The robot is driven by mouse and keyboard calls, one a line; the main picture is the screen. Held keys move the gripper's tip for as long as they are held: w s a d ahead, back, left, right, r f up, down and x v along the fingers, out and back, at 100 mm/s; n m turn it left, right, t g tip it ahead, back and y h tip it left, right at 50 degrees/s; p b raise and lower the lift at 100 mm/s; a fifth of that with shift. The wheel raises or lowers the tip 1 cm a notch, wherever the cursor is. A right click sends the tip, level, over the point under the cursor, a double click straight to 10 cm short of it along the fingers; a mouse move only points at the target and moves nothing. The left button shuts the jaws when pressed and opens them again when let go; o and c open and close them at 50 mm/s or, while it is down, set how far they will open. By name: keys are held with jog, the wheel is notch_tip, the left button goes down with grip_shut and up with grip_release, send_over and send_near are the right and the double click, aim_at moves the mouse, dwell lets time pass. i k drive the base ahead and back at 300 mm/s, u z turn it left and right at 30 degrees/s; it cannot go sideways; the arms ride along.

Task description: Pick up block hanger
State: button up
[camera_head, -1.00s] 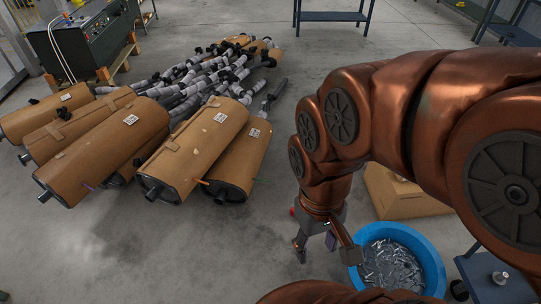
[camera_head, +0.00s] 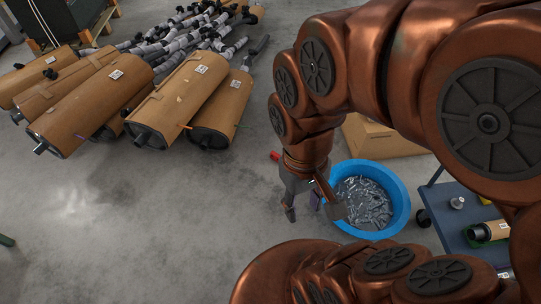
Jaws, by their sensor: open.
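I cannot pick out the block hanger with certainty in this view. My gripper (camera_head: 312,212) points down above the floor, just left of the blue tub (camera_head: 405,205). Its fingers are apart. A small purple patch shows between them, and I cannot tell if it is part of the gripper or a thing behind it. Several brown-wrapped mufflers (camera_head: 95,105) lie on the floor at the upper left, with small coloured pieces at their ends. The tub holds many small grey metal parts (camera_head: 362,200).
A cardboard box (camera_head: 385,138) stands behind the tub. A blue wheeled cart (camera_head: 450,205) at the right carries a small metal piece (camera_head: 457,202) and a brown cylinder (camera_head: 490,231). A small red item (camera_head: 275,156) shows left of my arm.

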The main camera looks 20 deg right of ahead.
aim_at(274, 156)
jog(key=u, duration=0.75)
jog(key=i, duration=1.4)
jog(key=z, duration=0.6)
jog(key=i, duration=0.65)
jog(key=z, duration=0.75)
